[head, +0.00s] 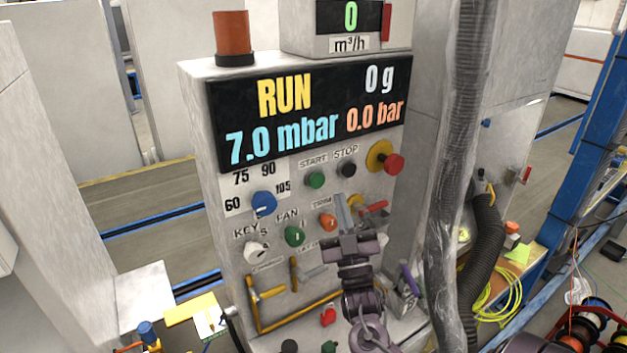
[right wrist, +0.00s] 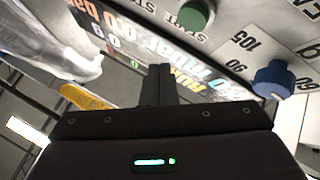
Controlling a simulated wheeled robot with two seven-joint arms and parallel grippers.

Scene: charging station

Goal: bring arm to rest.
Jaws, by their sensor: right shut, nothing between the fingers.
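My right gripper (head: 342,203) is in front of the lower middle of the grey control panel (head: 195,110) in the head view. Its fingers point upward, shut together and empty. In the right wrist view the closed dark fingers (right wrist: 160,85) stand in the middle, with the panel's display (right wrist: 140,45) behind them, seen rotated. I cannot tell whether the gripper touches the panel. It hides part of the lower controls. My left gripper is not in view.
The panel carries a blue knob (head: 263,203), a green knob (head: 294,236), a red emergency button (head: 393,164) and a yellow handle rail (head: 290,319). A wrapped grey hose (head: 458,170) hangs close to the right of my arm. Cables and reels lie at lower right.

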